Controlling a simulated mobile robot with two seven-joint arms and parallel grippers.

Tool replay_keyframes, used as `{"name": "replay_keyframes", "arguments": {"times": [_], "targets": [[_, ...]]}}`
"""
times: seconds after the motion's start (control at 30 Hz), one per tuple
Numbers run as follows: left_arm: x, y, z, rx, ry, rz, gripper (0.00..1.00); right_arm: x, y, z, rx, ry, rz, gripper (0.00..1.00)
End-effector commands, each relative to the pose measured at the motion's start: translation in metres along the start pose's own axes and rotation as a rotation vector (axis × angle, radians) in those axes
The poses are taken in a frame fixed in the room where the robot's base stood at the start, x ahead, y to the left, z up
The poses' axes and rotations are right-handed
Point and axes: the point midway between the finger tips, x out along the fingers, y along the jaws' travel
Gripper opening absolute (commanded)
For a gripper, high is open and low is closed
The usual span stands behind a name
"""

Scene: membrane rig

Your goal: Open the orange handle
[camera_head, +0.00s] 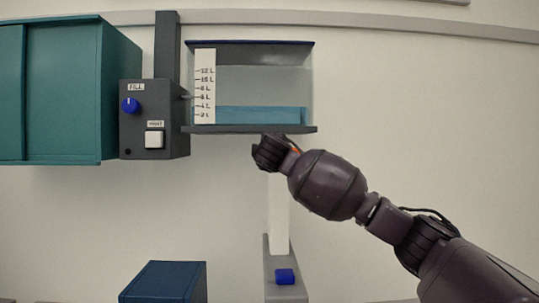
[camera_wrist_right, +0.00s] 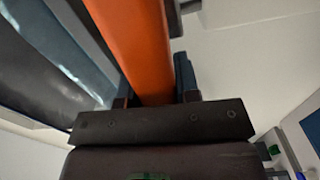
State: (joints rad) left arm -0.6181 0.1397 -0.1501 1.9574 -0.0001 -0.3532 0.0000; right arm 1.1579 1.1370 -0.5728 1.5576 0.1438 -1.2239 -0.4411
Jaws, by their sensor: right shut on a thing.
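The orange handle (camera_wrist_right: 137,45) fills the upper middle of the right wrist view and runs down between the fingers of my right gripper (camera_wrist_right: 155,98). The gripper is shut on it. In the head view my right gripper (camera_head: 268,152) is just under the clear tank (camera_head: 250,80), and only a small bit of orange (camera_head: 295,149) shows beside it; the rest of the handle is hidden by the gripper. The tank has a litre scale and a low layer of blue liquid. My left gripper is not in view.
A dark control box (camera_head: 154,118) with a blue knob and a white button stands left of the tank. A teal cabinet (camera_head: 60,92) is farther left. Below are a white vertical column (camera_head: 278,215), a grey base with a blue piece (camera_head: 285,276), and a blue box (camera_head: 165,282).

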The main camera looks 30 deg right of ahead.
Motion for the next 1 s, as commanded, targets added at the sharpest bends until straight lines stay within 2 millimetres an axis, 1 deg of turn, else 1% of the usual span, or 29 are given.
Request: {"name": "replay_keyframes", "arguments": {"times": [0.13,0.5,0.77,1.0], "targets": [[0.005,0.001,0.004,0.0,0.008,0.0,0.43,0.0,0.0,0.0,0.104,0.0,-0.002,0.06],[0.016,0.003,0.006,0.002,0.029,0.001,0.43,0.0,0.011,0.003,0.447,0.001,-0.003,0.06],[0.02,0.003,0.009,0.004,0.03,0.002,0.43,0.001,0.018,0.007,0.694,0.0,-0.005,0.06],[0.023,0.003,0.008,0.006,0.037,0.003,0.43,0.001,0.024,0.013,0.922,-0.001,-0.004,0.06]]}}
